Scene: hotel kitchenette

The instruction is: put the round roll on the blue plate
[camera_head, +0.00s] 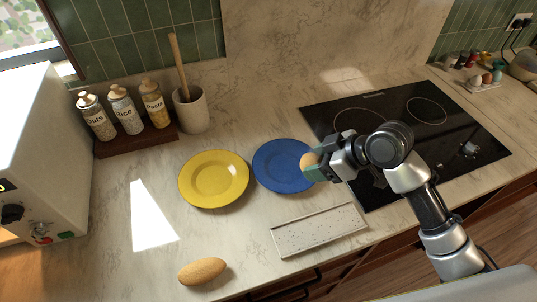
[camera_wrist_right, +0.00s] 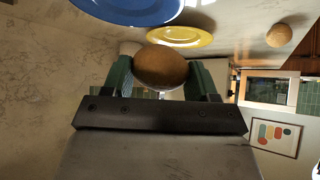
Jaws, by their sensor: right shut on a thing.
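The round roll (camera_wrist_right: 160,66) is between the fingers of my right gripper (camera_wrist_right: 162,82) in the right wrist view. In the head view the roll (camera_head: 309,163) shows at the tip of my right gripper (camera_head: 318,166), over the right edge of the blue plate (camera_head: 272,168). The gripper is shut on the roll. I cannot tell the exact height above the plate. The blue plate is empty where it shows, and it also appears in the wrist view (camera_wrist_right: 130,8). My left gripper is not in view.
A yellow plate (camera_head: 213,180) stands left of the blue one. A long roll (camera_head: 203,271) lies near the front edge. A speckled tray (camera_head: 320,231) lies in front of the blue plate. A black cooktop (camera_head: 450,134) is at right. Jars (camera_head: 124,112) stand at back left.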

